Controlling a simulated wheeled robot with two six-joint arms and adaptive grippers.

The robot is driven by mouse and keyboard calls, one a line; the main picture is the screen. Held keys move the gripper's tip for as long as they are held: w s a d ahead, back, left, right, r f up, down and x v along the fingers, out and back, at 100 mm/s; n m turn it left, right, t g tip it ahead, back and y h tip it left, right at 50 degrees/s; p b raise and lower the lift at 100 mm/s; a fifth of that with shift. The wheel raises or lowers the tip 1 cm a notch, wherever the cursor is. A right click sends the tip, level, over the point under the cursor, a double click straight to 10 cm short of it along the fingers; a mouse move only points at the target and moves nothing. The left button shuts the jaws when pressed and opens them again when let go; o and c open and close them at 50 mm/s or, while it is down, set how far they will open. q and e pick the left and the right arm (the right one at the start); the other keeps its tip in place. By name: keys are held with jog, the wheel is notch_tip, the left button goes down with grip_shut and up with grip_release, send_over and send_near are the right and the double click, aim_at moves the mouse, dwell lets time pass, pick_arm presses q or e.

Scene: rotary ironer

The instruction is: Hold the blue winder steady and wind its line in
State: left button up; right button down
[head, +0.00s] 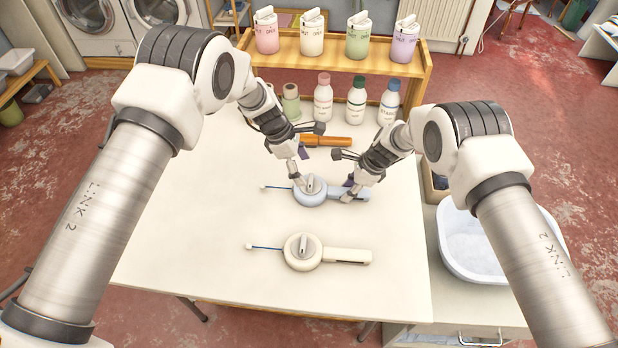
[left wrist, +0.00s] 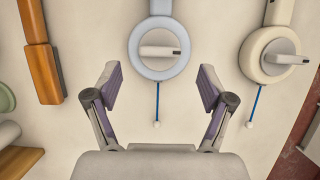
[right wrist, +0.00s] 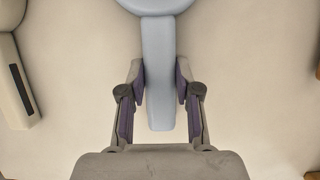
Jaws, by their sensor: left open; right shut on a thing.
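The blue winder (head: 311,197) lies on the white table, its round drum to the left and its handle to the right. A short line with a small white end sticks out to the left of the drum. My right gripper (head: 349,192) is shut on the winder's handle, which shows between the fingers in the right wrist view (right wrist: 158,70). My left gripper (head: 300,180) is open and empty over the drum. In the left wrist view the drum (left wrist: 158,68) with its pale crank knob (left wrist: 160,51) lies ahead of the spread fingers (left wrist: 160,95).
A cream winder (head: 303,251) lies nearer the front, with its own short blue line. An orange-handled thing (head: 325,140) lies behind. Several bottles (head: 356,100) and a wooden shelf (head: 290,55) stand at the back. A white basin (head: 480,240) is at right.

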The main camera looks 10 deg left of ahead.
aim_at(310, 179)
pick_arm(q)
jog(key=x, duration=0.5)
jog(key=shift+f, duration=0.1)
jog(key=c, duration=1.2)
jog(key=shift+o, duration=0.2)
jog(key=shift+m, duration=0.3)
jog(key=m+g, duration=0.1)
jog(key=m, duration=0.2)
jog(key=m+g, duration=0.1)
jog(key=m, duration=0.2)
jog(key=shift+w+y, duration=0.2)
jog(key=shift+y, duration=0.2)
jog(key=m+g, duration=0.1)
jog(key=m, duration=0.1)
jog(key=m+g+y, duration=0.1)
jog(key=m, duration=0.2)
jog(key=shift+d+m, duration=0.2)
jog(key=shift+m, duration=0.1)
jog(key=shift+y, duration=0.3)
jog(key=o, duration=1.2)
jog(key=shift+c, duration=0.2)
jog(key=shift+a, duration=0.1)
